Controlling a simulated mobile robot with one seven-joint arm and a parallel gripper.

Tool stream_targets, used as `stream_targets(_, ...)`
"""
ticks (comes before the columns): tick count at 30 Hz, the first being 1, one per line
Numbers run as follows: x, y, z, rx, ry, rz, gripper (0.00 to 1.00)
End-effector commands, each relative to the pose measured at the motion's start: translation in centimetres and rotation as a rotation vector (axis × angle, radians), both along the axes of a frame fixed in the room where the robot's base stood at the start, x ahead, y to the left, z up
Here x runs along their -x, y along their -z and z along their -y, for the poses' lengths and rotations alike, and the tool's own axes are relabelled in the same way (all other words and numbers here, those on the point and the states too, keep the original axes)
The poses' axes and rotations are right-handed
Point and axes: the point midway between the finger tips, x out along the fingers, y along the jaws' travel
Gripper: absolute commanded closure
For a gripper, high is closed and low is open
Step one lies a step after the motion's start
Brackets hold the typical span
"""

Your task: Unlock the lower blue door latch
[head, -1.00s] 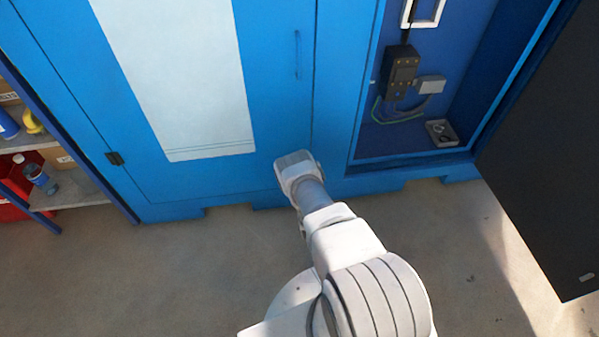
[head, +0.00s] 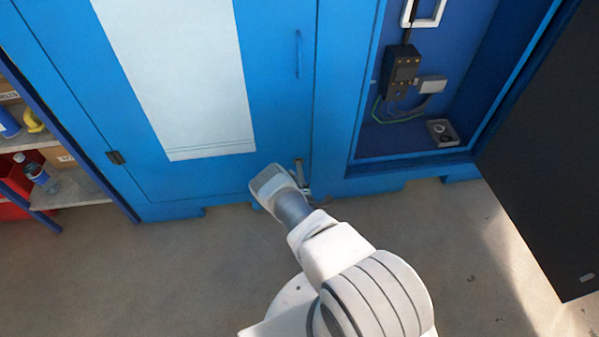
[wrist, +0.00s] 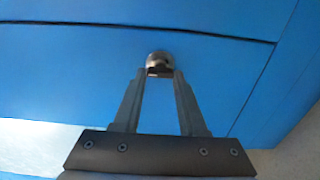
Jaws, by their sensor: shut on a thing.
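The blue door (head: 275,110) with a pale panel is closed in the head view. In the wrist view the latch (wrist: 159,60), a small grey-brown metal piece, sits on the blue surface by a dark seam. My gripper (wrist: 160,72) is shut on it, with a fingertip at each side; the fingers cover part of it. In the head view my wrist (head: 285,198) is low at the door's right edge. A small grey piece (head: 299,168) shows there beside it; I cannot tell whether it is latch or finger.
Right of the door is an open compartment with a black device (head: 401,70) and cables. A dark open panel (head: 545,170) stands at the far right. Shelves (head: 75,187) with bottles and boxes stand at the left. The grey floor (head: 160,270) at the front left is clear.

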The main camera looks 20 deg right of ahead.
Motion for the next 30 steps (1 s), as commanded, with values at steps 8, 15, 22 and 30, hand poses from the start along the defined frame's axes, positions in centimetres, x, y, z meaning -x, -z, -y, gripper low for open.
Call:
stream_targets(8, -0.03, -0.05, 0.03, 0.025, 0.0, -0.006, 1.0)
stream_targets(15, -0.02, -0.05, 0.04, 0.025, 0.0, -0.006, 1.0)
stream_targets(22, -0.01, -0.02, 0.03, 0.024, 0.0, -0.006, 0.29)
stream_targets(30, 0.01, 0.0, 0.02, 0.023, 0.0, -0.007, 0.29)
